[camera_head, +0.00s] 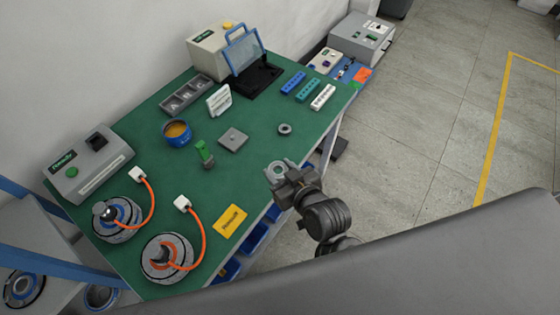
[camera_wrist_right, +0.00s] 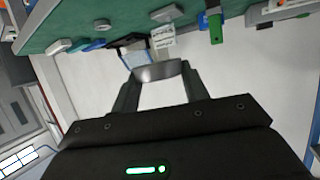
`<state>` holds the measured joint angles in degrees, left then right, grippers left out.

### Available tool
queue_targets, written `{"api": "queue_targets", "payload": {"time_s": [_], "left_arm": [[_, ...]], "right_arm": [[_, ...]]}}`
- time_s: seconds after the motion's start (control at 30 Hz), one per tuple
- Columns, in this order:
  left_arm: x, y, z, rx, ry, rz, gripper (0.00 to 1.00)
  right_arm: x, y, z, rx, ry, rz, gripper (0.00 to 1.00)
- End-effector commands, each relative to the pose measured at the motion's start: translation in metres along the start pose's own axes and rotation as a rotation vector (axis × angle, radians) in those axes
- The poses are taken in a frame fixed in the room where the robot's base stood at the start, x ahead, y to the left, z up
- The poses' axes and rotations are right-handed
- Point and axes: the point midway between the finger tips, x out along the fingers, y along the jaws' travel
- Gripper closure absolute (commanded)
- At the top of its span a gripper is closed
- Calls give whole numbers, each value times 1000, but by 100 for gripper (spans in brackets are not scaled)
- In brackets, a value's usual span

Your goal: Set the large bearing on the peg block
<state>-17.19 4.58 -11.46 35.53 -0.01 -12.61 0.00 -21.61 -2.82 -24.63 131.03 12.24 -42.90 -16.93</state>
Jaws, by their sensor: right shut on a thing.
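The large bearing (camera_head: 279,170) is a grey metal ring, held above the near right edge of the green table. My right gripper (camera_head: 284,174) is shut on it. In the right wrist view the large bearing (camera_wrist_right: 158,72) shows edge-on between the two fingertips of the right gripper (camera_wrist_right: 159,78). The peg block (camera_head: 232,139) is a flat grey square with a small peg in its middle, lying on the table beyond and left of my right gripper. It seems to show in the right wrist view (camera_wrist_right: 163,14) too. The bearing is apart from the block. My left gripper is not in view.
A smaller grey ring (camera_head: 285,129) lies right of the block. Two wheel hubs with orange cables and a yellow card (camera_head: 230,221) fill the near left. Table between gripper and block is clear.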

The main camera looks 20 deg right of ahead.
Motion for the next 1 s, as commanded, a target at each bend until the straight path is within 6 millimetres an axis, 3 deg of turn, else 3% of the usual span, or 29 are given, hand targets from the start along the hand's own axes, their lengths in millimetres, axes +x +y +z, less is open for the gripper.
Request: {"api": "queue_targets", "payload": {"time_s": [0.57, 0.77, 1.0], "left_arm": [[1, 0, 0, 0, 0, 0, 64], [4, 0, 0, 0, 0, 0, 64], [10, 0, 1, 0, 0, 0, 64]], "right_arm": [[-1, 1, -8, -1, 5, -5, 84], [21, 24, -50, -4, 8, -22, 84], [39, 80, -137, 8, -12, 39, 84]]}}
